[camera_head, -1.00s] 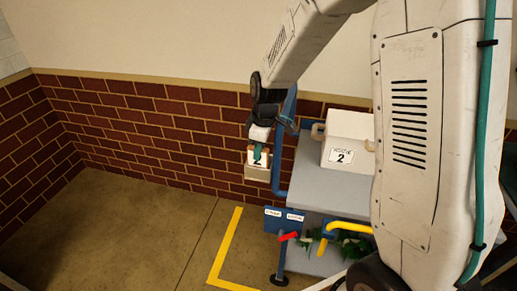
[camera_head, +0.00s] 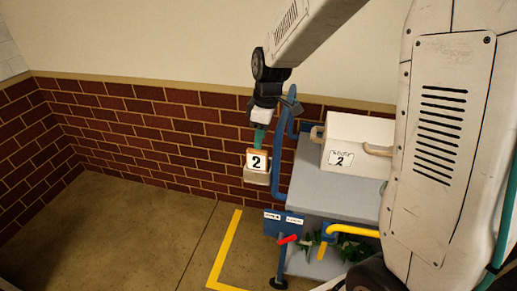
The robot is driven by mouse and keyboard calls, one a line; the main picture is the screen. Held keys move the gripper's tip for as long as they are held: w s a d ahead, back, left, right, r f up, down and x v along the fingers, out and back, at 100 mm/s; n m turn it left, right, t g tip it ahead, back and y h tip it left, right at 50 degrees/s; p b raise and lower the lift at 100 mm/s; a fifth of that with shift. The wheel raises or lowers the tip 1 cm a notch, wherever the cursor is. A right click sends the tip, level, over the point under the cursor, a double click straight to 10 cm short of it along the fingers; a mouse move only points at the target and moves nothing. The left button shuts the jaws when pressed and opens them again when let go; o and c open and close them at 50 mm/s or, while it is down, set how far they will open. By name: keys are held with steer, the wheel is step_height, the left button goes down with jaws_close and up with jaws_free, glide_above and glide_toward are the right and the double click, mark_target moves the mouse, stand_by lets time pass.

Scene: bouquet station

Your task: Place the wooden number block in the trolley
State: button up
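The trolley (camera_head: 330,200) has a blue frame and grey shelves. Its right side is hidden behind my arm.
A white box (camera_head: 360,135) with handles and a 2 label stands on the trolley's top shelf. Green leaves (camera_head: 350,248), a red handle (camera_head: 288,239) and a yellow bar (camera_head: 352,230) show lower down. Yellow tape (camera_head: 226,250) marks the floor. Open floor lies left; a brick wall stands behind.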

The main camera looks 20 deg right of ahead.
steer(key=s+d+r+m, duration=0.1)
steer(key=s+r+m, duration=0.4)
steer(key=s+r, duration=0.85)
steer(key=s+d+f+m+h, duration=0.1)
steer(key=s+m, duration=0.4)
steer(key=s, duration=1.1)
steer(key=shift+d+m, duration=0.2)
steer(key=shift+m, duration=0.2)
steer(key=shift+f, duration=0.1)
